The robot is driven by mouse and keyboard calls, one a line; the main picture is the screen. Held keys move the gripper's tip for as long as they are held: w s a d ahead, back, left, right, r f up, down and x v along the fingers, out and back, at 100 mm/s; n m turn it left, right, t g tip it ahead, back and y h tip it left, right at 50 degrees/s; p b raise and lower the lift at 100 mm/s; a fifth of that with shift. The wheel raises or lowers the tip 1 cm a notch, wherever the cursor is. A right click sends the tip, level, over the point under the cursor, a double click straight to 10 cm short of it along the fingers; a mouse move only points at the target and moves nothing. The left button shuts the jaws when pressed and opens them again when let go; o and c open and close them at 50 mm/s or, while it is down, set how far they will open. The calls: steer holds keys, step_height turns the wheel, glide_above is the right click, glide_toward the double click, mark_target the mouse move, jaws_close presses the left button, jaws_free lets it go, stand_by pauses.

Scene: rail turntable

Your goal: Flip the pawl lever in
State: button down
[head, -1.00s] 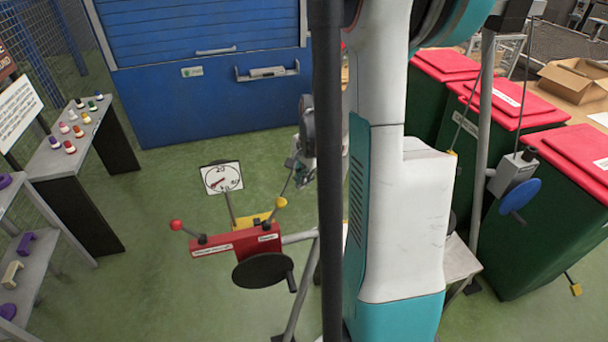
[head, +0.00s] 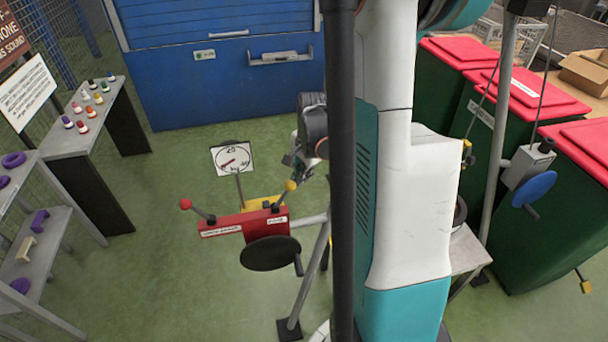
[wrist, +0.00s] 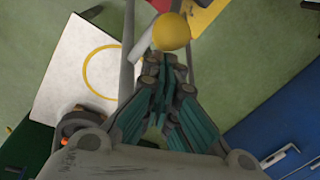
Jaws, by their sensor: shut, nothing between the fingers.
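A red box (head: 240,224) carries two levers on its top. One lever has a red knob (head: 185,204) and leans left. The other has a yellow knob (head: 291,186) and leans right, beside a short label too small to read surely; it appears to be the pawl lever. My gripper (head: 295,162) is just above and behind the yellow knob, partly hidden by my arm. In the wrist view the yellow knob (wrist: 171,31) lies just beyond my shut, empty fingertips (wrist: 163,66). Whether they touch it I cannot tell.
A black crank disc (head: 268,253) is on the box's front. A dial gauge (head: 232,159) stands behind it. A blue shutter cabinet (head: 225,90) is at the back, with green bins (head: 530,235) at right. The floor left of the box is clear.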

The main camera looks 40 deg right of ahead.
steer(key=shift+a+r, duration=0.1)
steer(key=shift+w+a+r+h, duration=0.2)
steer(key=shift+a+r+h, duration=0.05)
steer(key=shift+h, duration=0.05)
steer(key=w+a+r+g+h+b, duration=0.2)
steer(key=w+a, duration=0.4)
steer(key=a, duration=0.5)
steer(key=shift+w+n+g+h+b, duration=0.35)
steer(key=shift+g+h, duration=0.25)
steer(key=shift+h, duration=0.7)
steer(key=shift+a+f, duration=0.1)
steer(key=shift+f, duration=0.05)
